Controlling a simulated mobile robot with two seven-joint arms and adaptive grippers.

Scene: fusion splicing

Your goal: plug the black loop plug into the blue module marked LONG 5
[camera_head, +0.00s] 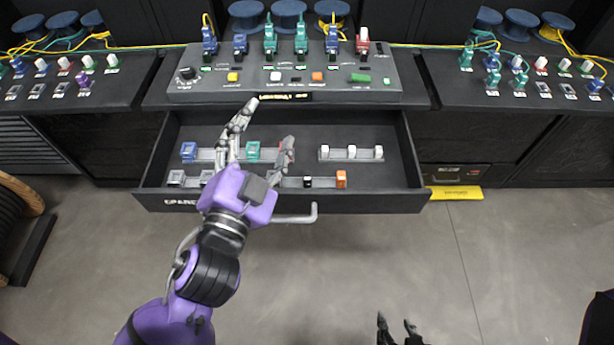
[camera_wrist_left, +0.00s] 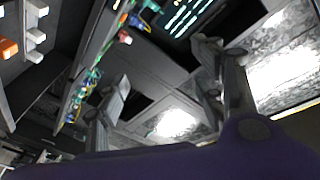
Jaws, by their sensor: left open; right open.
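A small black piece (camera_head: 308,182), possibly the black loop plug, sits in the front row of the open drawer; its loop is too small to make out. Blue modules stand on the console at the left (camera_head: 209,42), beside it (camera_head: 240,45) and further right (camera_head: 332,42); I cannot read which is LONG 5. My left gripper (camera_head: 271,122) is open and empty above the drawer, its fingers pointing toward the console. Its spread fingers also show in the left wrist view (camera_wrist_left: 163,65). My right gripper (camera_head: 396,323) is open and empty at the bottom edge, away from the drawer.
The drawer (camera_head: 405,195) also holds a blue module (camera_head: 189,151), a teal module (camera_head: 253,150), several white plugs (camera_head: 351,152) and an orange piece (camera_head: 341,179). The console (camera_head: 180,95) has buttons and upright modules. Side benches carry more plugs and cables. The floor in front is clear.

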